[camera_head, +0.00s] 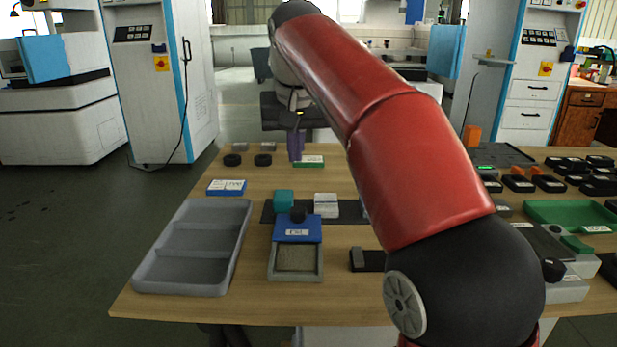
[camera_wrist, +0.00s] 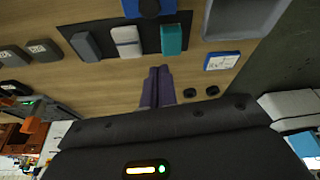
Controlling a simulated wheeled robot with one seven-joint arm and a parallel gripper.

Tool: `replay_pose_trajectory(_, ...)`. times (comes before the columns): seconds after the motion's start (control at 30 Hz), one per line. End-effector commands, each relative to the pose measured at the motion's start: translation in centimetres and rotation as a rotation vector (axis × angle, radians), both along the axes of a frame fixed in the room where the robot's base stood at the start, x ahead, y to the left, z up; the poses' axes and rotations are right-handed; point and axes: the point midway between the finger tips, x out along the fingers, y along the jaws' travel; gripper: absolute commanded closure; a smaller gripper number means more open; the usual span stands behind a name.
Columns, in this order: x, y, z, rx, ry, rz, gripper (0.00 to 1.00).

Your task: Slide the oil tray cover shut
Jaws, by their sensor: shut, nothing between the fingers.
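The oil tray (camera_head: 296,276) is a small grey open-topped box near the front of the wooden table. Its blue cover (camera_head: 298,232), with a black knob (camera_head: 298,214) and a white label, lies over the far part. The near part is uncovered and shows a brownish inside. In the wrist view the cover (camera_wrist: 168,8) is cut off at the top edge. My gripper (camera_head: 296,158) is at the far side of the table, beyond the cover and apart from it. Its purple fingers (camera_wrist: 158,70) are together and empty.
A grey compartment tray (camera_head: 150,278) stands left of the oil tray. A teal block (camera_head: 284,198) and a whitish block (camera_head: 326,205) stand on a dark mat (camera_head: 351,211) just behind the cover. A blue-white box (camera_head: 226,187) lies further left. My arm hides the table's middle right.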

Motion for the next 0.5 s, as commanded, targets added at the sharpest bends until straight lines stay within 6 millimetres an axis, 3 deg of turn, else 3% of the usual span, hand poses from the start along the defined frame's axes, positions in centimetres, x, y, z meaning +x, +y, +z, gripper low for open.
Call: replay_pose_trajectory(0.5, 3.1, 0.3, -9.3, 0.000, 0.002, 0.000, 1.00)
